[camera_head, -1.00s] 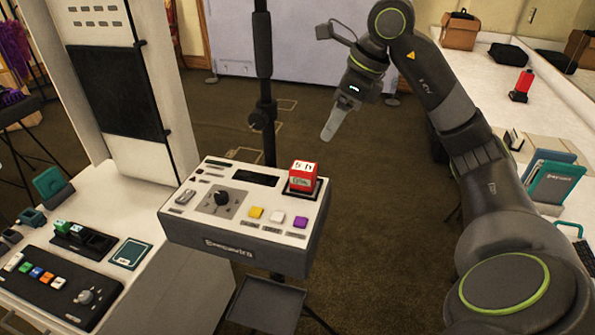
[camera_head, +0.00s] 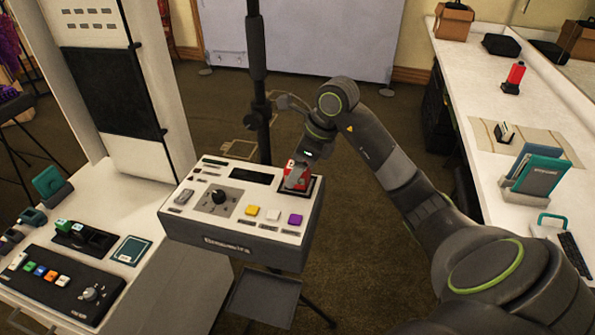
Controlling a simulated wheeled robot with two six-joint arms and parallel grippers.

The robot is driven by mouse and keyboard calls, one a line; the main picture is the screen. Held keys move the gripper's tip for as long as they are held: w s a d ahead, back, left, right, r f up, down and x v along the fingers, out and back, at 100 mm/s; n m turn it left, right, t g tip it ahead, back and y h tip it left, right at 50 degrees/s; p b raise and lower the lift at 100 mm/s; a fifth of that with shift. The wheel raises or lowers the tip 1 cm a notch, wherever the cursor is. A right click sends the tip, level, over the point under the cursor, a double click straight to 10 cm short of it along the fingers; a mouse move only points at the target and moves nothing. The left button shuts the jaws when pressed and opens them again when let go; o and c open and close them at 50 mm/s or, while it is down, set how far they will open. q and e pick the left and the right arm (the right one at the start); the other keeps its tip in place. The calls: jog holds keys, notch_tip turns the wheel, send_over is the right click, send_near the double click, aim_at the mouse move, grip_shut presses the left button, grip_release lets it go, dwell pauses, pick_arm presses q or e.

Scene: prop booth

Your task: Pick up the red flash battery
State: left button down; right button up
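A red block with a white label, which looks like the flash battery (camera_head: 290,168), sits in a dark square socket at the back right of the white console (camera_head: 260,233). My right gripper (camera_head: 297,180) reaches down to it from behind and to the right. Its grey fingers overlap the block and hide much of it. I cannot tell whether the fingers are closed on it or only beside it. My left gripper is not in view.
A dark stand pole (camera_head: 256,50) rises behind the console, close to my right arm. Yellow, white and purple buttons line the console's front. A white table (camera_head: 150,290) holds a button panel at left. A red item (camera_head: 514,77) stands on the right counter (camera_head: 480,80).

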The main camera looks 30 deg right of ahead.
jog(key=shift+x, duration=1.15)
jog(key=c, duration=1.3)
